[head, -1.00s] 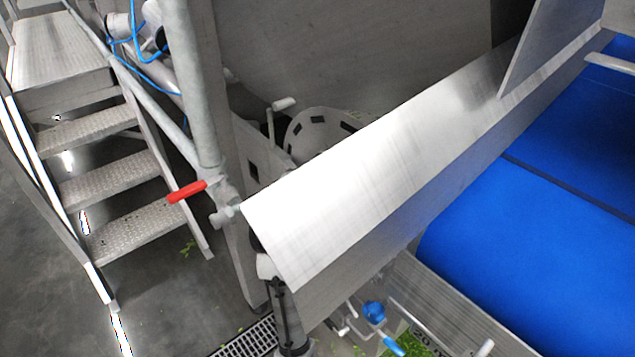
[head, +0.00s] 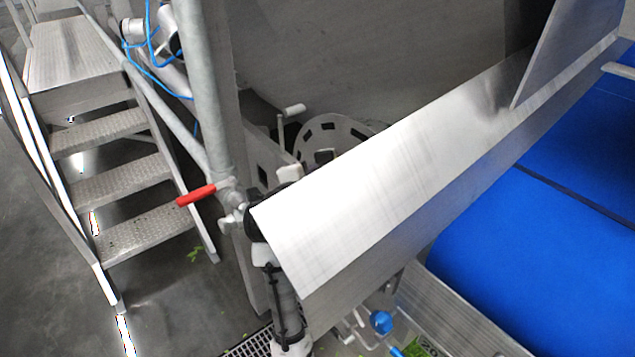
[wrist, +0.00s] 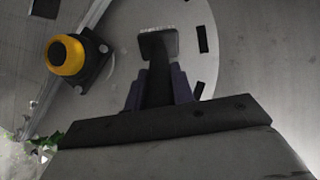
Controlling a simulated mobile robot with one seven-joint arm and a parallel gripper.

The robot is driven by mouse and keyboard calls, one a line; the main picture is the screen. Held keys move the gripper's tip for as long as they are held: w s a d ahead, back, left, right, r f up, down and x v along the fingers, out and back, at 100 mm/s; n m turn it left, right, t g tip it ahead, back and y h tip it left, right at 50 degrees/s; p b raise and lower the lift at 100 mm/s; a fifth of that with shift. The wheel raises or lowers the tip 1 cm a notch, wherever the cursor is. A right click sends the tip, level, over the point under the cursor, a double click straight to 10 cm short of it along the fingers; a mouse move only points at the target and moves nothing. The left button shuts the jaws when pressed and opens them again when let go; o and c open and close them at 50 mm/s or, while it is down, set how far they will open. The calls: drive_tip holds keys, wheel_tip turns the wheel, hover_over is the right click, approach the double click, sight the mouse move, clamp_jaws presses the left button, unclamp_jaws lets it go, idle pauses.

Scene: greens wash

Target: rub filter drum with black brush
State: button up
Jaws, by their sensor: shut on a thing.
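In the wrist view my gripper (wrist: 159,84) is shut on the black brush (wrist: 158,46), whose dark handle stands between the two fingers. The brush head points at the pale round end plate of the filter drum (wrist: 200,18), which has dark slots. I cannot tell whether the bristles touch it. In the head view the slotted rim of the drum (head: 352,132) shows behind a sloping steel chute. The brush and my fingers cannot be made out there; the chute hides part of the drum.
The steel chute (head: 370,190) stands between the head camera and the drum. A red-handled valve (head: 196,194) and grey post (head: 205,90) are left of it. Metal steps (head: 120,165) stand farther left, a blue belt (head: 530,250) right.

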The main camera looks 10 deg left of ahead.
drive_tip(key=shift+w, duration=0.2)
drive_tip(key=shift+d, duration=0.15)
drive_tip(key=shift+s+d, duration=0.15)
drive_tip(key=shift+s, duration=0.05)
drive_tip(key=shift+s+d, duration=0.65)
drive_tip(key=shift+s, duration=0.05)
drive_tip(key=shift+s+d, duration=0.3)
drive_tip(key=shift+d, duration=0.25)
drive_tip(key=shift+s+d, duration=0.3)
drive_tip(key=shift+d, duration=0.25)
